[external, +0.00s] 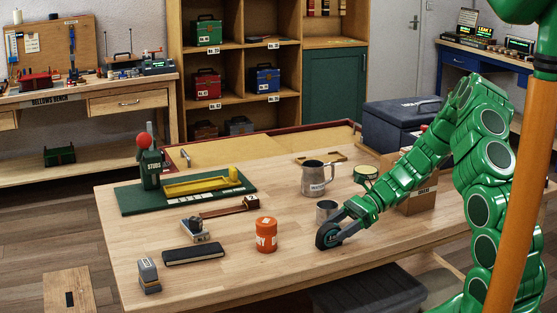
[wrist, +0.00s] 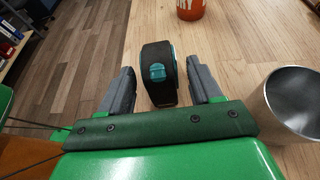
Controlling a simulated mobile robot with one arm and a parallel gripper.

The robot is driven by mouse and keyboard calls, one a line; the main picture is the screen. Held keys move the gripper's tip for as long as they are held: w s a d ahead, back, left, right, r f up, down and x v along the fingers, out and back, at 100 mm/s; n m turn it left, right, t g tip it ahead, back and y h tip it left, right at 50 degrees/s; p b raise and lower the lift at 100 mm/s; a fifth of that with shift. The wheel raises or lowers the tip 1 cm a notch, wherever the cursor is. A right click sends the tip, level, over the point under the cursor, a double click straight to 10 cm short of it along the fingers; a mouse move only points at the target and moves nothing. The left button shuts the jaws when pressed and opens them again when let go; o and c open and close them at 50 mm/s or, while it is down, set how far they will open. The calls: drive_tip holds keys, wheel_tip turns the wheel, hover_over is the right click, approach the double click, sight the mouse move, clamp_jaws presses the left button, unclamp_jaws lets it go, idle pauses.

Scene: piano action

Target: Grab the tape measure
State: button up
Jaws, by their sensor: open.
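The tape measure (wrist: 158,72) is a black rounded case with a teal button. In the wrist view it stands on the wooden table between the two grey fingers of my gripper (wrist: 162,78), with a thin gap on either side. Its far end reaches beyond the fingertips. In the external view the tape measure (external: 327,236) is a dark round shape at the end of my green arm, near the table's front edge. My gripper is open around it, and the fingers partly cover it there.
A metal cup (wrist: 296,98) stands close to the right of my gripper. An orange canister (external: 266,236) stands to the left in the external view. A steel jug (external: 317,178) stands behind.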

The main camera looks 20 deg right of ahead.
sight(318, 241)
drive_tip(key=shift+x, duration=2.5)
drive_tip(key=shift+c, duration=0.5)
clamp_jaws()
